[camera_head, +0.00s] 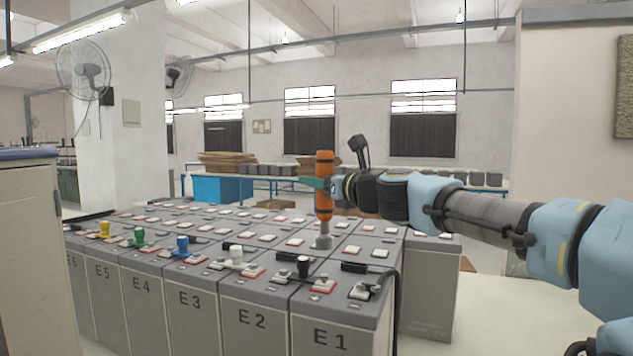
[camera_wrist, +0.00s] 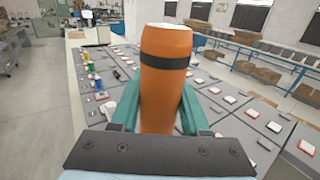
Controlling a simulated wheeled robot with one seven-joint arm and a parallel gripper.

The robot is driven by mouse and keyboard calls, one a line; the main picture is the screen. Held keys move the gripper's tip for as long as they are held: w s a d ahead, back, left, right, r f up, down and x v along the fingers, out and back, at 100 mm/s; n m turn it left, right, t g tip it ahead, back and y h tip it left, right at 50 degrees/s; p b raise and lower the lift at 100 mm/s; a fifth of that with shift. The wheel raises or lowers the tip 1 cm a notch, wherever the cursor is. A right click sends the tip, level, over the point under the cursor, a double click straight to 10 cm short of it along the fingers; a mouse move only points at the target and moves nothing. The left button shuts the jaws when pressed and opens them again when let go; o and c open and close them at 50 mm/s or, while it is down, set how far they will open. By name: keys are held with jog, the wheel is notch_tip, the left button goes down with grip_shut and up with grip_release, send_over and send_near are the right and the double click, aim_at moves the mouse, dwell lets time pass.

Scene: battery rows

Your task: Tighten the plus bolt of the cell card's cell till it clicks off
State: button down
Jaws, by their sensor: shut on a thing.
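My gripper (camera_head: 325,185) is shut on the orange tool (camera_head: 324,162), which has black bands and a grey lower end. The tool stands upright, and its lower end (camera_head: 323,241) is down at the cell tops just behind the front cells E1 and E2. I cannot tell whether it sits on a bolt. In the wrist view the teal fingers (camera_wrist: 160,118) clasp the orange handle (camera_wrist: 163,85) from both sides; the tool's lower end is hidden there. The front battery cells are marked E1 (camera_head: 331,338) to E6. No cell card can be made out.
A black cable (camera_head: 396,300) hangs at E1's right. A blue bin (camera_head: 217,188) stands behind, and a pale cabinet (camera_head: 28,250) at left.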

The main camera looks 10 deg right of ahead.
aim_at(317, 216)
jog(key=shift+f+b, duration=1.2)
jog(key=shift+f, duration=1.45)
jog(key=shift+f+b, duration=0.35)
jog(key=shift+f, duration=0.45)
jog(key=shift+f+p, duration=0.25)
jog(key=shift+p, duration=1.2)
dwell(1.9)
jog(key=shift+f, duration=0.2)
dwell(1.0)
